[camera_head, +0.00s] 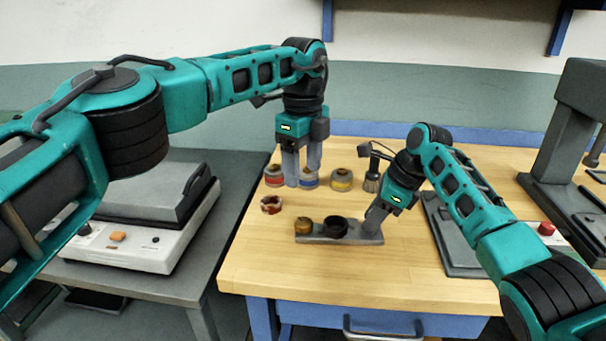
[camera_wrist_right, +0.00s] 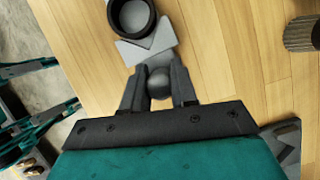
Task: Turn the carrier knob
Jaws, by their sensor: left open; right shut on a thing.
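The carrier is a grey bar (camera_head: 318,239) lying on the wooden table. It bears a brass-coloured round piece (camera_head: 304,225) at its left and a dark ring (camera_head: 335,226) at its middle. In the right wrist view the dark ring (camera_wrist_right: 132,16) sits near a V-shaped edge. My right gripper (camera_head: 373,216) is shut on the round dark knob (camera_wrist_right: 158,83) at the carrier's right end; one finger stands on each side of it. My left gripper (camera_head: 302,182) is open and empty, pointing down in front of the row of jars, left of and behind the carrier.
A red-brown mottled ring (camera_head: 271,204) lies left. A grey press (camera_head: 562,140) stands right. The table front is clear.

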